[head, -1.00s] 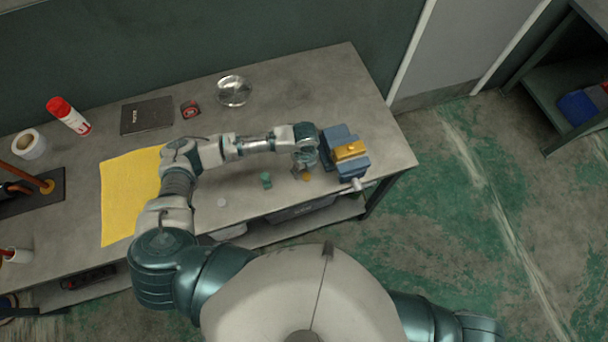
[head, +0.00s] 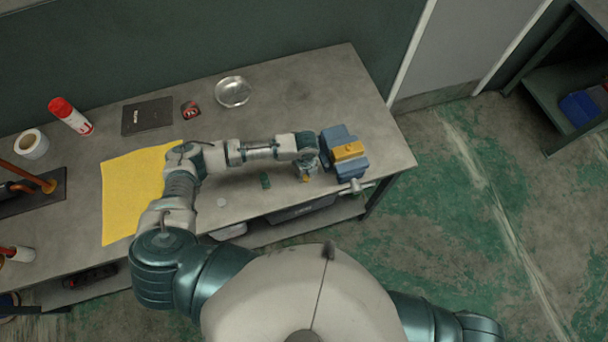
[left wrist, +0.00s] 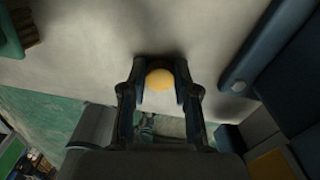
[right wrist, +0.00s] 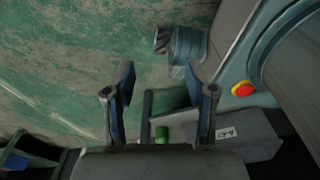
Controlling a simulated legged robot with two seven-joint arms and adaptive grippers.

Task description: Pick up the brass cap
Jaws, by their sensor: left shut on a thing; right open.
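The brass cap (left wrist: 160,79) is a small round yellow piece between the two fingers of my left gripper (left wrist: 160,88) in the left wrist view. The fingers touch it on both sides. In the head view the cap (head: 306,179) shows at the tip of my left gripper (head: 304,172), low over the bench near its front edge, left of the blue vise. Whether it still touches the bench I cannot tell. My right gripper (right wrist: 160,98) is open and empty in the right wrist view, with the green floor behind it.
The blue vise (head: 354,171) with a brass-coloured block (head: 348,151) stands just right of my left gripper. A small green part (head: 265,181) stands to the left.

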